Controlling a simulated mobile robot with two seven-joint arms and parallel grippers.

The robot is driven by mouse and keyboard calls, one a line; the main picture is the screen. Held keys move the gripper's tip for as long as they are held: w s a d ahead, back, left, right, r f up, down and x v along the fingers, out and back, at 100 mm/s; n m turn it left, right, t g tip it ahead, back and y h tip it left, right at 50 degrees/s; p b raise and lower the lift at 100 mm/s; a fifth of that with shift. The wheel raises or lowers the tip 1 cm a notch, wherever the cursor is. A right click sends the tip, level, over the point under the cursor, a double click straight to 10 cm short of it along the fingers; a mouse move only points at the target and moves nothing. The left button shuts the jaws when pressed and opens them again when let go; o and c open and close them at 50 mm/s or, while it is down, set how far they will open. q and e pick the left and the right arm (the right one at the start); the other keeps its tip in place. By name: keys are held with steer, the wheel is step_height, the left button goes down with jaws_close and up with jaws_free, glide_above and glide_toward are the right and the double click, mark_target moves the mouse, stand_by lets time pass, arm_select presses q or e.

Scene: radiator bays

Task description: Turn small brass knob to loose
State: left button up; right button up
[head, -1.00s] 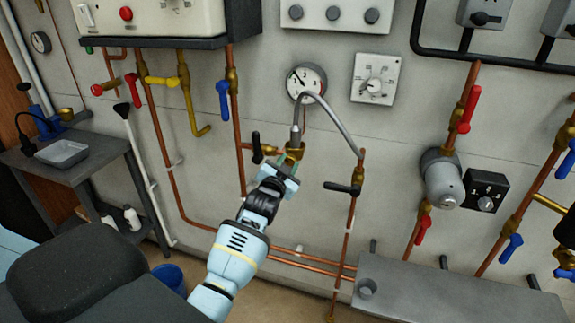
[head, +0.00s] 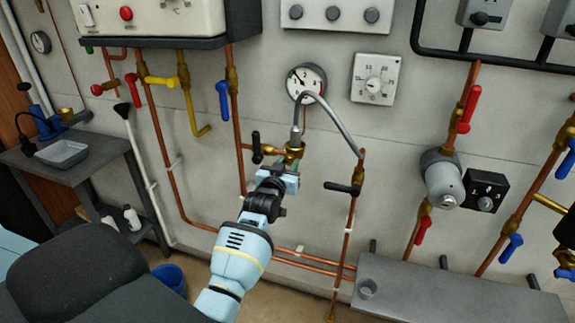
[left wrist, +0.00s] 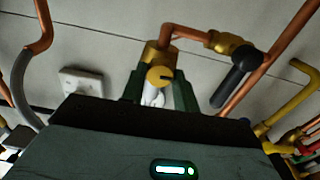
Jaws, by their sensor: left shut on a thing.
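The small brass knob (left wrist: 160,75) shows in the left wrist view with a dark line across its round face. It sits on a brass fitting joined to a copper pipe. My left gripper (left wrist: 160,92) has a finger on each side of the knob and is shut on it. In the head view my left gripper (head: 284,178) is just below the brass fitting (head: 294,150), under the round gauge (head: 306,83); the knob is hidden there by the gripper.
A black lever handle (head: 257,147) stands close left of the fitting, and another black lever (head: 343,188) is to the right. A grey braided hose (head: 342,126) arches over the fitting. A white dial box (head: 375,79) is on the wall.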

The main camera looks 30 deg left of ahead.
arm_select(q)
steer(key=o, duration=1)
steer(key=shift+s, duration=0.1)
steer(key=shift+s+d+f, duration=0.1)
steer(key=shift+s+d, duration=0.05)
steer(key=shift+s, duration=0.45)
steer(key=shift+v, duration=3.2)
